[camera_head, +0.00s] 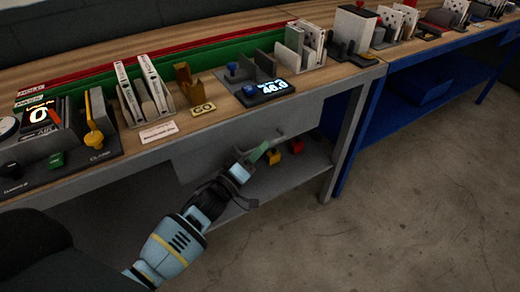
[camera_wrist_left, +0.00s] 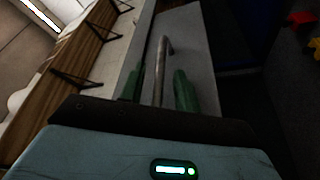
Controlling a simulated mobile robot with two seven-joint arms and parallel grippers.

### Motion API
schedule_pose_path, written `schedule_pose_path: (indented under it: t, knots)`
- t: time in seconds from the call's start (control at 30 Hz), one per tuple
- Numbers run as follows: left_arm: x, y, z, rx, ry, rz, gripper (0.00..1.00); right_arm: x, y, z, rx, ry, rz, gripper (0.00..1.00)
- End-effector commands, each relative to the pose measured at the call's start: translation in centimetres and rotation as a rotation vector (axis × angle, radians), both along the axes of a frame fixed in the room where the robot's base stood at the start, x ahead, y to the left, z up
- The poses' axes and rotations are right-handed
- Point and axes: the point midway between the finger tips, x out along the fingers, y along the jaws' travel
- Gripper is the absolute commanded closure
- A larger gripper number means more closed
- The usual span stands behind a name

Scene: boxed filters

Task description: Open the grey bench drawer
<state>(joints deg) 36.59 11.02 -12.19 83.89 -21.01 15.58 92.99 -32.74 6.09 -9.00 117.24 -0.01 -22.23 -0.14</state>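The grey bench drawer (camera_head: 215,145) is under the wooden worktop in the head view, and its grey front also shows in the left wrist view (camera_wrist_left: 195,40). It looks closed. Its metal bar handle (camera_wrist_left: 163,62) runs between the two green fingers of my left gripper (camera_wrist_left: 157,90). Gaps show between the fingers and the bar, so the gripper is open around the handle. In the head view the left gripper (camera_head: 264,152) is at the drawer front, close to the handle (camera_head: 280,136). My right gripper is in neither view.
The worktop (camera_head: 345,76) carries boxed filters, holders and a display reading 46.0 (camera_head: 267,90). A blue bench (camera_head: 366,135) stands to the right. The concrete floor (camera_head: 400,200) in front is clear.

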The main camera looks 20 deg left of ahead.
Motion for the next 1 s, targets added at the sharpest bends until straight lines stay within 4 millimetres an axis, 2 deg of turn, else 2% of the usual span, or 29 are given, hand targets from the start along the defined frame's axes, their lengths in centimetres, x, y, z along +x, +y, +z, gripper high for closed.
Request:
schedule_pose_path:
  t: [0.37, 0.63, 1.0]
  knots:
    - [0.70, -0.28, 0.16, 0.000, 0.000, 0.000, 0.67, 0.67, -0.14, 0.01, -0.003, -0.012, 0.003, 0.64]
    - [0.69, -0.26, 0.15, 0.000, 0.001, 0.001, 1.00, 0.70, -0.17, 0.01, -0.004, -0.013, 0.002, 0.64]
    - [0.63, -0.24, 0.15, 0.000, 0.001, 0.001, 1.00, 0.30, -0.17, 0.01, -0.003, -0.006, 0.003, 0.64]
